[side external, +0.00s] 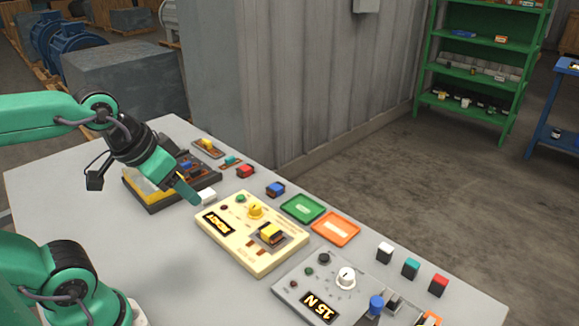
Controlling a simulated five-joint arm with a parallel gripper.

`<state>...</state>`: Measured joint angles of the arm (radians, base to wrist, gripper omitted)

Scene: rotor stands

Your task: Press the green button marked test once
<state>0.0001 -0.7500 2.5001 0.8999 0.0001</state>
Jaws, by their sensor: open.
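A cream instrument box (285,262) lies on the table with a green button (240,198) near its far left corner, beside a dark red button (224,207) and a yellow knob (255,211). Any button marking is too small to read. My gripper (190,196) is open, pointing down and right, left of the cream box and apart from its green button in the picture. The gap between its fingers is hard to make out.
A white block (207,196) is close to my gripper tip. A dark and yellow device (146,192) stands behind the gripper. Green (303,208) and orange (335,229) trays lie beyond the cream box. Small blocks line the far table edge.

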